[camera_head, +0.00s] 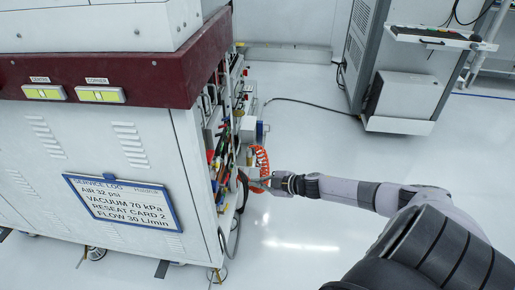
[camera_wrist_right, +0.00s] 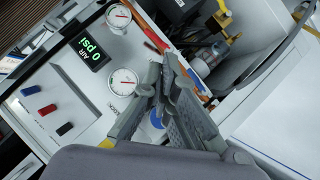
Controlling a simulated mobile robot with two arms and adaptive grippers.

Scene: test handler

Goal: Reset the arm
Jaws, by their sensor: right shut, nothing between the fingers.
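My right arm (camera_head: 345,190) reaches in from the lower right in the head view. Its gripper (camera_head: 262,182) is at the side panel of the test handler (camera_head: 105,140), close to the hoses and fittings there. In the right wrist view the gripper (camera_wrist_right: 165,75) is shut and empty, with its fingertips together. In that view it is in front of a white panel (camera_wrist_right: 75,85) with round gauges (camera_wrist_right: 123,82) and a green display (camera_wrist_right: 90,50) reading 0 psi. Whether the fingers touch anything on the panel cannot be told. My left gripper is in neither view.
A coiled orange hose (camera_head: 262,160) hangs beside the gripper. A grey cabinet (camera_head: 365,50) with a white box (camera_head: 408,95) stands at the back right. A black cable (camera_head: 310,103) lies on the floor. The floor (camera_head: 310,140) between handler and cabinet is mostly clear.

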